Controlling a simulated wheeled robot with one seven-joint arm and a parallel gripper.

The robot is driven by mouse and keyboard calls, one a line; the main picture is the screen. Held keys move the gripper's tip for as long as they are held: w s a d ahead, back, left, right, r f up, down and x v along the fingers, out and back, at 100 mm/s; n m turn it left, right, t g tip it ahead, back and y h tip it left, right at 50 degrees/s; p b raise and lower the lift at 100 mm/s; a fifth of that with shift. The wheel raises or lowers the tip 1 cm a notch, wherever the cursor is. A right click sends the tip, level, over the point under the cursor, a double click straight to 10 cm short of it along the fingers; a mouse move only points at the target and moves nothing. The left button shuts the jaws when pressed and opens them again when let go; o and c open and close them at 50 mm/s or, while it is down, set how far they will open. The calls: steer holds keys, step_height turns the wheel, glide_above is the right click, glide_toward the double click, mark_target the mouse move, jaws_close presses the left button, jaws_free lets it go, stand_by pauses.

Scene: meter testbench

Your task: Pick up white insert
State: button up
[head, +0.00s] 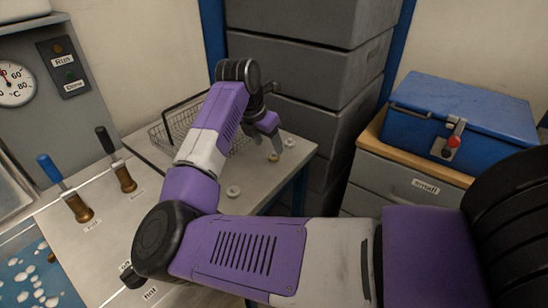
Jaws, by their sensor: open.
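Small round inserts lie on the grey bench top (205,205). A white ring-shaped insert (233,191) lies nearest to me, on open bench. A second small insert with a tan tint (273,157) lies close below my gripper's fingers. A third pale insert (289,142) lies just to the right, near the bench's right edge. My gripper (267,142) points down over the far right part of the bench, its fingers open and with nothing seen between them. I cannot tell its exact height above the inserts. My arm hides part of the bench.
A wire basket (165,134) stands behind my arm. Blue-handled (66,187) and black-handled (116,160) levers stand at left beside a gauge panel (68,66). Grey crates (300,65) are stacked behind. A blue box (465,112) sits on a drawer cabinet (400,184) at right.

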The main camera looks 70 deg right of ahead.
mark_target(273, 153)
steer(key=p+x, duration=0.1)
steer(key=x, duration=0.4)
steer(key=shift+d+f, duration=0.25)
jaws_close()
